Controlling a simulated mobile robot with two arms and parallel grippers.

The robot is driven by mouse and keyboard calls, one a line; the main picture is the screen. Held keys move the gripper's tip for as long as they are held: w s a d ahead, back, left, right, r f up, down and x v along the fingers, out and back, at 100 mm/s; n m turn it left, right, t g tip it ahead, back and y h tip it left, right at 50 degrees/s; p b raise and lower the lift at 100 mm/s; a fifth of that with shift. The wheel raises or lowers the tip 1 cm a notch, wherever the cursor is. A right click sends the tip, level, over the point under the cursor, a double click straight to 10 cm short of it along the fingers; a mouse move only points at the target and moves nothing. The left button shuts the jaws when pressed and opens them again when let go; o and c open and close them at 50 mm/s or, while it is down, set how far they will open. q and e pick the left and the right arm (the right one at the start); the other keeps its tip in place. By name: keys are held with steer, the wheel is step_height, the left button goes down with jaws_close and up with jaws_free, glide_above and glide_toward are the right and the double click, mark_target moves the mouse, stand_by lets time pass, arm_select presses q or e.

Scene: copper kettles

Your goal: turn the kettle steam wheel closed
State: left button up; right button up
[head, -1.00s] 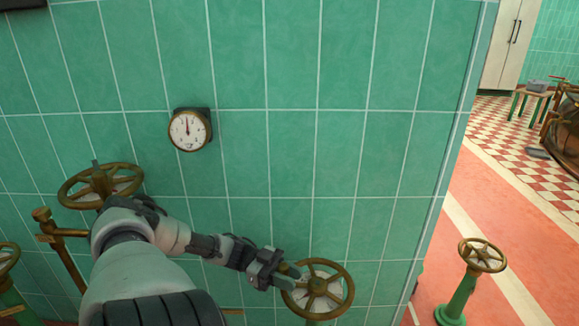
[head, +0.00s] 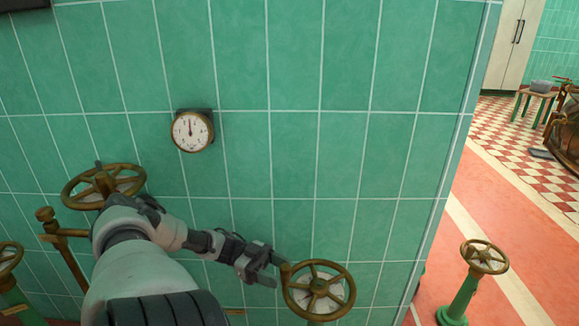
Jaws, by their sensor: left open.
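A brass spoked handwheel (head: 318,308) with a pale disc behind its spokes stands low in front of the green wall. Nothing shows held between the fingers. The view does not label which wheel is the kettle steam wheel. My right gripper is not in view.
Other brass wheels stand at left (head: 104,186), the far left edge (head: 8,258) and right on a green post (head: 484,257). A round gauge (head: 192,131) hangs on the tiled wall (head: 330,60). Open red floor (head: 480,190) lies right of the wall's corner.

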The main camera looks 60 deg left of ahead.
arm_select(q)
steer(key=v, duration=0.6)
steer(key=shift+s+a, duration=0.15)
steer(key=shift+a, duration=0.1)
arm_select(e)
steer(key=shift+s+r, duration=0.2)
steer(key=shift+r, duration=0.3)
